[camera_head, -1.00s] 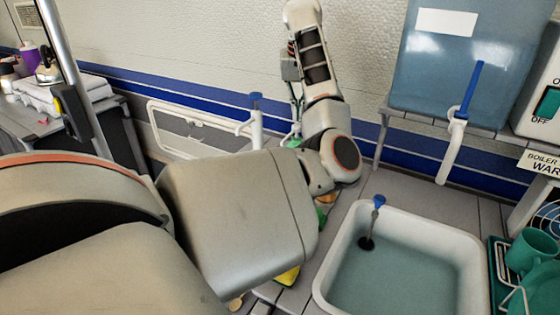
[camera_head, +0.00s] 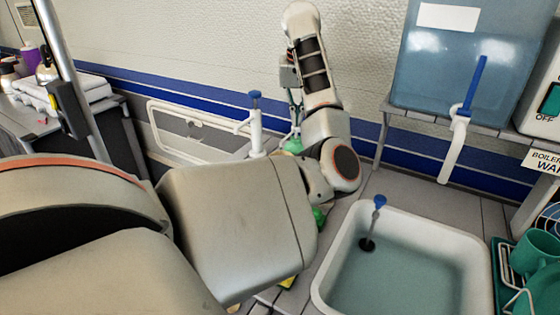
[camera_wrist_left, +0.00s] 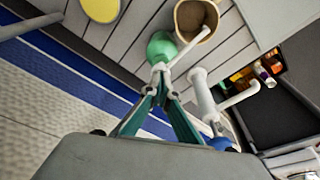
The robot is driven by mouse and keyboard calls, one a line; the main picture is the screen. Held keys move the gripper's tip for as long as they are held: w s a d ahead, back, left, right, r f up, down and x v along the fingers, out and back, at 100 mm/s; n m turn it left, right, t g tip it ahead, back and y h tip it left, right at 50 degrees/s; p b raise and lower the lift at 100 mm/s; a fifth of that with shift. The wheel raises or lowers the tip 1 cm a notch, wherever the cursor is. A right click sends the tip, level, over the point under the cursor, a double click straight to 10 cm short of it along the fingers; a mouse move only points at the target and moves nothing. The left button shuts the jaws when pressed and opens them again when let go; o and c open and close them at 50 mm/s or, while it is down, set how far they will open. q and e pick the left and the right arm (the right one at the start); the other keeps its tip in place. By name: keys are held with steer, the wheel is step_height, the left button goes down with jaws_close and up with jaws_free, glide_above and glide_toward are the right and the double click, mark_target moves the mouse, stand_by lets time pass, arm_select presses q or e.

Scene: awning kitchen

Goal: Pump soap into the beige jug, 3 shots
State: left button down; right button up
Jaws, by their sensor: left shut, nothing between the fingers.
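The green soap bottle (camera_wrist_left: 162,47) has a white pump spout that points toward the beige jug (camera_wrist_left: 195,18) in the left wrist view. The jug is open at the top, with a brownish inside. In the head view the bottle (camera_head: 293,145) shows partly behind my arm, and the jug is hidden. My left gripper (camera_wrist_left: 161,74) is shut and empty, its teal fingertips together at the pump head; I cannot tell whether they touch it. My right gripper is not in view.
A white tap with a blue top (camera_head: 255,118) stands close left of the gripper. A sink with water (camera_head: 480,235) and a blue-handled drain plug lies to the right. A blue water tank (camera_head: 440,75) is behind it. A yellow round thing (camera_wrist_left: 100,8) lies near the jug.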

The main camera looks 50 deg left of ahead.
arm_select(q)
steer(key=shift+f+b, duration=0.3)
steer(key=shift+f, duration=0.4)
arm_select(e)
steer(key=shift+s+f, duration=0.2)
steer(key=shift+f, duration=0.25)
arm_select(q)
steer(key=shift+r, duration=0.15)
steer(key=shift+w+a+p+v, duration=0.1)
steer(key=shift+p+v, duration=0.25)
steer(key=shift+v, duration=0.4)
steer(key=shift+w+a+p+v, duration=0.15)
steer(key=shift+p+v, duration=0.15)
steer(key=shift+v, duration=0.45)
steer(key=shift+r, duration=0.1)
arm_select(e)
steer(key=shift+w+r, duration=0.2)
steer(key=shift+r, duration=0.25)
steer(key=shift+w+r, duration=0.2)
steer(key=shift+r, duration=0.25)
